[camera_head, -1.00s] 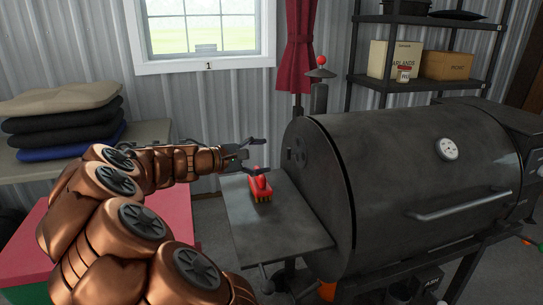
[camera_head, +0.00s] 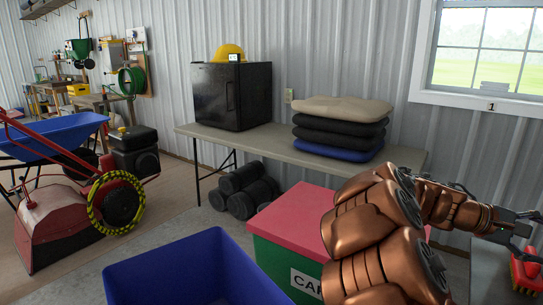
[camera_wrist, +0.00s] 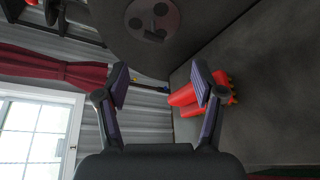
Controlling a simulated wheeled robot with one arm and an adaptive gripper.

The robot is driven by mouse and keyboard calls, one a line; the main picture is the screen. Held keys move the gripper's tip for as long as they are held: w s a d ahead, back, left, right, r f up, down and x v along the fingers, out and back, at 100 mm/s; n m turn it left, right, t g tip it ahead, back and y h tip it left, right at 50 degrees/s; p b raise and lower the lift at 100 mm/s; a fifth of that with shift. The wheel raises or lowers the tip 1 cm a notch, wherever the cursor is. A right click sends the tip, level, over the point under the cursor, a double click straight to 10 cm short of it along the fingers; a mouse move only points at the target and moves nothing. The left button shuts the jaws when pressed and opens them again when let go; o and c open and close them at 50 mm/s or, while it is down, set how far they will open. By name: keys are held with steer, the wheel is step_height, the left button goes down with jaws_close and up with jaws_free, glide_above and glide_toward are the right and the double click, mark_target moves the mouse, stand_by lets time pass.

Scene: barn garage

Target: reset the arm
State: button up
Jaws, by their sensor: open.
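My gripper (camera_head: 522,222) is at the far right edge of the head view, at the end of my copper-coloured arm. In the wrist view my gripper (camera_wrist: 160,90) has its two fingers spread, with nothing held between them. A red brush (camera_head: 525,270) with yellowish bristles sits on the grill's side shelf (camera_head: 488,262), partly cut off by the picture's edge. In the wrist view the red brush (camera_wrist: 184,98) shows behind and beside the right finger, apart from any grip. The dark grill body (camera_wrist: 205,30) is close by.
A green bin with a red lid (camera_head: 285,225) stands beside my arm, and a blue bin (camera_head: 190,268) is in front. A table (camera_head: 265,146) carries a black mini fridge (camera_head: 232,95) and stacked cushions (camera_head: 340,128). A red machine (camera_head: 55,225) stands left; some floor between is free.

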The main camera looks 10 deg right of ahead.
steer(key=s+a+f+y, duration=0.1)
steer(key=a, duration=0.2)
steer(key=a+f+m+t+y, duration=0.1)
steer(key=a+f, duration=0.1)
steer(key=a, duration=0.2)
steer(key=s+a+f+m+t+y, duration=0.1)
steer(key=a+f, duration=0.1)
steer(key=a, duration=0.2)
steer(key=shift+s+a+f+y, duration=0.1)
steer(key=shift+s+f+y, duration=0.1)
steer(key=shift+s+y, duration=0.1)
steer(key=s+a+f+n+t+y, duration=0.1)
steer(key=s+a+f+y, duration=0.25)
steer(key=a, duration=0.75)
steer(key=s+a+f+t+y+p, duration=0.1)
steer(key=s+a+f+y, duration=0.2)
steer(key=a, duration=0.9)
steer(key=s+a+f+n+t+y, duration=0.1)
steer(key=s+a+f+y, duration=0.2)
steer(key=a, duration=0.8)
steer(key=s+p+v, duration=0.3)
steer(key=p+v, duration=1.6)
steer(key=shift+r+t, duration=0.3)
